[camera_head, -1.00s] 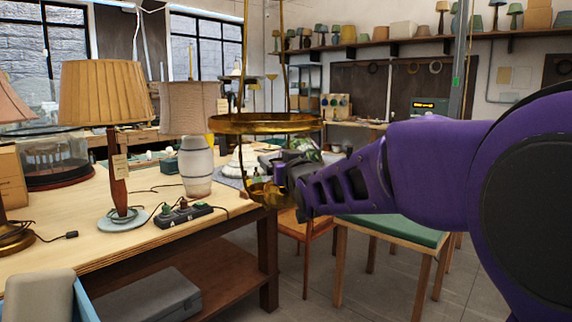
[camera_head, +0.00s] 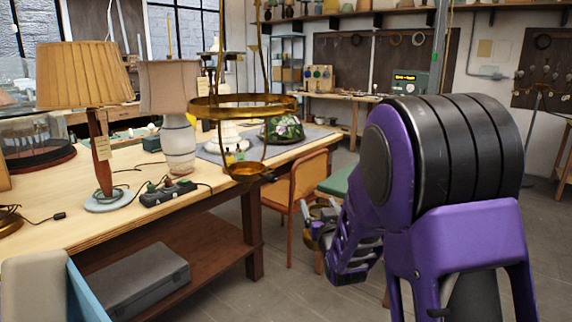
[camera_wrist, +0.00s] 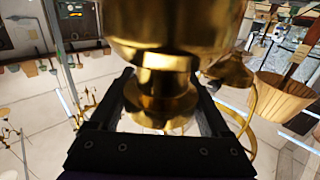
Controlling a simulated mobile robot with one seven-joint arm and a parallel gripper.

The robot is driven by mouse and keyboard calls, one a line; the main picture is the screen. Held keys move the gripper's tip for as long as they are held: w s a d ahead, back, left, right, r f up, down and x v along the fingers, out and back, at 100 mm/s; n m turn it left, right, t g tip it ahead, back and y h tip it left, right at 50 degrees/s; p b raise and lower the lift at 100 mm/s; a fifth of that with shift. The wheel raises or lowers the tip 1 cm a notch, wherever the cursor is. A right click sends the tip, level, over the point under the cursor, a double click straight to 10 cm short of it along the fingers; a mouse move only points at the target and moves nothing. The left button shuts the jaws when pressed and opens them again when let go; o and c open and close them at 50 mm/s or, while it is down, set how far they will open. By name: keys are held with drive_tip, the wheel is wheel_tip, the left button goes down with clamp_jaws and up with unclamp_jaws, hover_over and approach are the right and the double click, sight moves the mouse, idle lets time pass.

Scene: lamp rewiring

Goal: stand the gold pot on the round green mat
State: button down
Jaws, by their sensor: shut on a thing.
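The gold pot (camera_wrist: 160,75) fills the middle of the wrist view, shiny and close to the camera. My gripper (camera_wrist: 165,100) has its dark fingers on both sides of the pot's narrow neck and is shut on it. In the head view my gripper (camera_head: 320,215) is right of the worktable, in front of the orange chair; the pot is small and hard to make out there. A hanging brass frame (camera_head: 243,106) with a ring and a small gold bowl (camera_head: 247,172) is to its left, apart from it. I cannot make out a round green mat.
The wooden worktable (camera_head: 60,230) carries a pleated lamp (camera_head: 85,75), a pale ceramic lamp (camera_head: 178,145), a black socket strip (camera_head: 167,193) and a grey mat (camera_head: 215,150). An orange chair (camera_head: 305,185) and a green-topped stool (camera_head: 340,180) stand to its right. Open floor lies further right.

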drive_tip(key=s+d+f+m+h+p, duration=0.1)
drive_tip(key=s+d+f+h, duration=0.1)
drive_tip(key=s+d+f, duration=0.4)
drive_tip(key=s+f, duration=0.4)
drive_tip(key=f, duration=0.7)
drive_tip(key=shift+f, duration=0.15)
drive_tip(key=shift+s, duration=0.25)
